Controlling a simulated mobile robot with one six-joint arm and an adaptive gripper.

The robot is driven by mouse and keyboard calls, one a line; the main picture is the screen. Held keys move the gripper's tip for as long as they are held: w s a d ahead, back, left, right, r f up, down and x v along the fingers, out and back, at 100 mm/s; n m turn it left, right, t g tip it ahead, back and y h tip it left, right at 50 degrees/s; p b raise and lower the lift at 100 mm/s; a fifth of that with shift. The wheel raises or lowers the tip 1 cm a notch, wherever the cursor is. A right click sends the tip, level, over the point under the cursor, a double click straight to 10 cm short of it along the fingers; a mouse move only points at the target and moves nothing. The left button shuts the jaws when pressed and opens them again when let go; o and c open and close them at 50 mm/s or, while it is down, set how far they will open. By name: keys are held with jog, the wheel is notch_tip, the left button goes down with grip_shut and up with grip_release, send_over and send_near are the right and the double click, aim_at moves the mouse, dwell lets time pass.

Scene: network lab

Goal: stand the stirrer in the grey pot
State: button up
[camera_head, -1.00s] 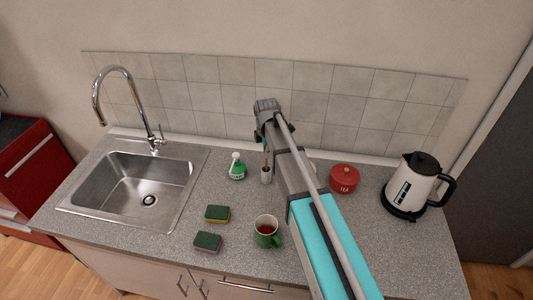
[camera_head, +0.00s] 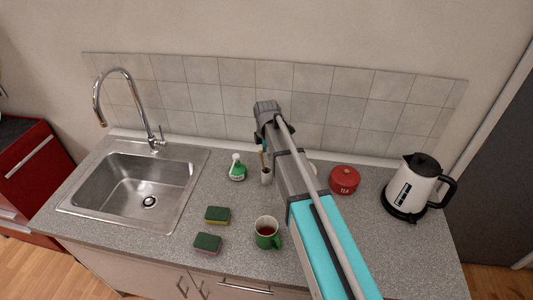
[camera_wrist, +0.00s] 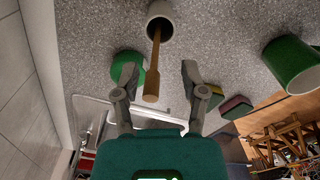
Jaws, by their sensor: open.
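The wooden stirrer (camera_wrist: 154,65) stands in the small grey pot (camera_wrist: 169,29), its handle end free and leaning towards the wrist camera. In the head view the pot (camera_head: 266,178) is on the counter beside my arm, with the thin stirrer (camera_head: 263,158) rising from it, tilted slightly left. My gripper (camera_wrist: 159,72) is open, one finger on each side of the stirrer's handle, with visible gaps. The stirrer's lower end is hidden inside the pot. In the head view the fingers are hard to make out.
A green-and-white bottle (camera_head: 237,168) stands left of the pot. A green mug (camera_head: 267,233) and two sponges (camera_head: 217,215) are nearer the front. A red tin (camera_head: 344,179) and a kettle (camera_head: 411,187) stand right of my arm. The sink (camera_head: 139,187) is left.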

jog(key=shift+r, duration=0.2)
notch_tip(320, 180, up, 12)
jog(key=p, duration=1.2)
jog(key=shift+f, duration=0.1)
dwell(0.5)
jog(key=s+d+m, duration=0.7)
jog(key=s+m, duration=0.3)
jog(key=s, duration=0.1)
jog(key=s+d+m, duration=0.8)
jog(key=s+m, duration=0.2)
jog(key=m, duration=0.1)
jog(key=shift+s+d, duration=0.25)
jog(key=shift+s, duration=0.1)
notch_tip(320, 180, down, 16)
jog(key=b, duration=1.6)
jog(key=shift+f, duration=0.2)
